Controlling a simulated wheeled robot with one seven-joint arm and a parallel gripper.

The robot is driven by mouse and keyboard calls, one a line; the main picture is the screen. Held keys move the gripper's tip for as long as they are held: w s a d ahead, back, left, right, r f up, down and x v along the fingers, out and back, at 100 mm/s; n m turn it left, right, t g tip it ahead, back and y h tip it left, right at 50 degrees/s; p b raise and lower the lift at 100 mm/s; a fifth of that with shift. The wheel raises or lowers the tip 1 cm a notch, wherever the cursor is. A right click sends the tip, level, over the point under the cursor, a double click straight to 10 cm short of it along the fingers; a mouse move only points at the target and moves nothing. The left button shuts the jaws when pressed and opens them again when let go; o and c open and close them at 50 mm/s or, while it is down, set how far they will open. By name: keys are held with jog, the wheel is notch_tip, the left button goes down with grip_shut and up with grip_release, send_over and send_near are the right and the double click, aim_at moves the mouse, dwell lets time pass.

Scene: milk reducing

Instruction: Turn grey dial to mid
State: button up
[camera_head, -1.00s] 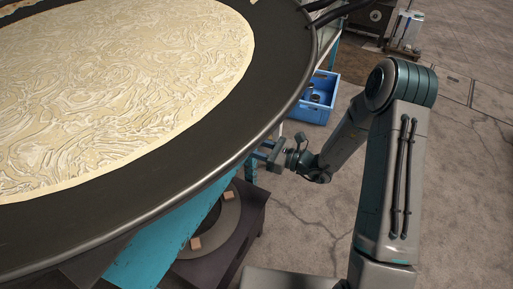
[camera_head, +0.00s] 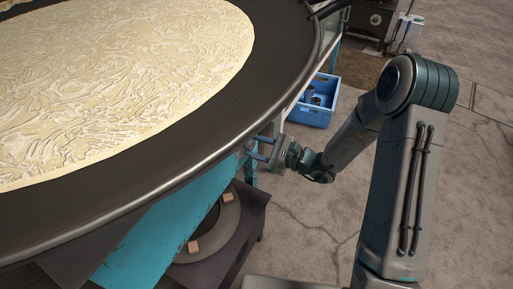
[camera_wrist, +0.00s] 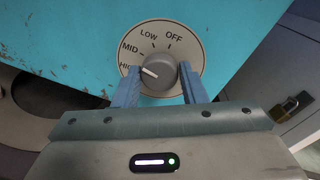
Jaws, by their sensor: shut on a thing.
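The grey dial (camera_wrist: 160,76) sits on a round plate (camera_wrist: 186,44) marked OFF, LOW, MID and HIGH, on a blue panel (camera_wrist: 75,25) in the wrist view. Its white pointer aims left and slightly up, close to the HIGH label and below MID. My gripper (camera_wrist: 158,69) is shut on the dial, one blue finger at each side of it. In the head view my gripper (camera_head: 262,149) is under the rim of the large pan; the dial's face and labels are hidden there.
The wide dark pan (camera_head: 275,75) with pale milk (camera_head: 120,85) overhangs the panel. A dark stand with a ring burner (camera_head: 222,232) is below. A blue crate (camera_head: 316,110) stands behind my gripper. A padlock (camera_wrist: 290,104) hangs on a grey box at right.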

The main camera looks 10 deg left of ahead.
dwell(0.3)
jog(key=o, duration=1)
jog(key=p+v, duration=0.3)
jog(key=v, duration=1)
jog(key=shift+d, duration=0.4)
jog(key=shift+s, duration=0.1)
jog(key=s+r+n+g+h+p, duration=0.45)
jog(key=s+r+p, duration=0.25)
jog(key=r, duration=0.4)
jog(key=s+r+n+g+h+p, duration=0.3)
jog(key=s+r+n+p, duration=0.35)
jog(key=r, duration=0.45)
jog(key=s+d+r+n+t+h+p, duration=0.1)
jog(key=d+r+h+p, duration=0.3)
jog(key=r, duration=0.6)
jog(key=s+d+r+n+t+h+p, duration=0.2)
jog(key=d+r+n+t+h+p, duration=0.1)
jog(key=r+p, duration=0.6)
jog(key=d+r+t+h, duration=0.1)
jog(key=d+h, duration=0.1)
jog(key=d, duration=0.1)
jog(key=shift+s+d+r+n, duration=0.15)
jog(key=shift+s+d+n, duration=0.15)
